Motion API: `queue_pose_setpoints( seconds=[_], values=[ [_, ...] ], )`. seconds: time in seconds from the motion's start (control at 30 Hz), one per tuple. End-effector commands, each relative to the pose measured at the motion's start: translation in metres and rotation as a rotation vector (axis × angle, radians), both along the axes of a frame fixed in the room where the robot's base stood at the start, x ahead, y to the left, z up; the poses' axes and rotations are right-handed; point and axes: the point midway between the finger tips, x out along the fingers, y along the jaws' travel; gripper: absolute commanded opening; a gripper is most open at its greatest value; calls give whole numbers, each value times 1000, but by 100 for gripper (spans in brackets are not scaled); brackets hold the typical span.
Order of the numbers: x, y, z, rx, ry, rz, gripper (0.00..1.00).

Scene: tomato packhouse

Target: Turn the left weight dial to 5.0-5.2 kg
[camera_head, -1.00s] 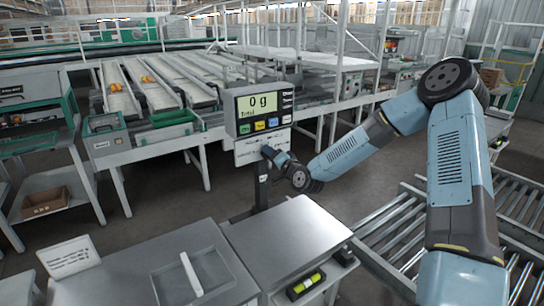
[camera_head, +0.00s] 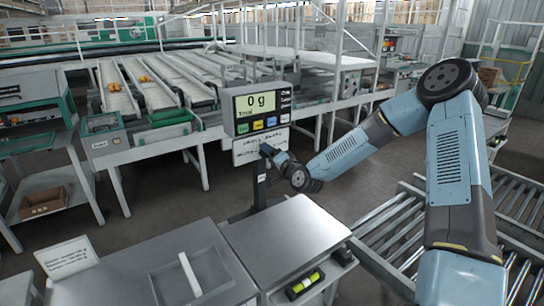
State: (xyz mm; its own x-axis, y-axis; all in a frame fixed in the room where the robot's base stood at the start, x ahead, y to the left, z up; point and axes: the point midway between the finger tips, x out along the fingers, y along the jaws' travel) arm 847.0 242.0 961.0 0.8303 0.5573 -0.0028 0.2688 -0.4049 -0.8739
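I cannot make out any weight dial in the head view. A grey scale display (camera_head: 262,108) on a post reads "0 g" on a green screen, with several coloured buttons below it. A white label plate (camera_head: 245,152) hangs under the display. My gripper (camera_head: 267,152) is at the end of my blue-grey arm, in front of the right part of that plate, close to the post. It is small and partly hidden by my wrist, so I cannot tell whether it touches anything or how its fingers stand.
A bare steel scale plate (camera_head: 285,238) lies below the display. To its left is a grey bench with a shallow tray (camera_head: 165,285) and a sign (camera_head: 68,258). A green-and-yellow level (camera_head: 305,285) sits at the front. Roller conveyors (camera_head: 385,235) run at right; sorting lanes stand behind.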

Motion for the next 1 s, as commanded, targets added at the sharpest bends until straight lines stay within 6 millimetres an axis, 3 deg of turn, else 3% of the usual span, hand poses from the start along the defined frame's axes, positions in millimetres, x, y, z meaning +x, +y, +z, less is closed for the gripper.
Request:
queue_pose_setpoints(
  seconds=[0.27, 0.7, 1.0],
  values=[
    [-14, -8, 0, -1, 0, 3, 70],
    [-82, -56, -1, -1, 2, 0, 70],
    [-109, -75, -1, 0, 0, -1, 70]
  ],
)
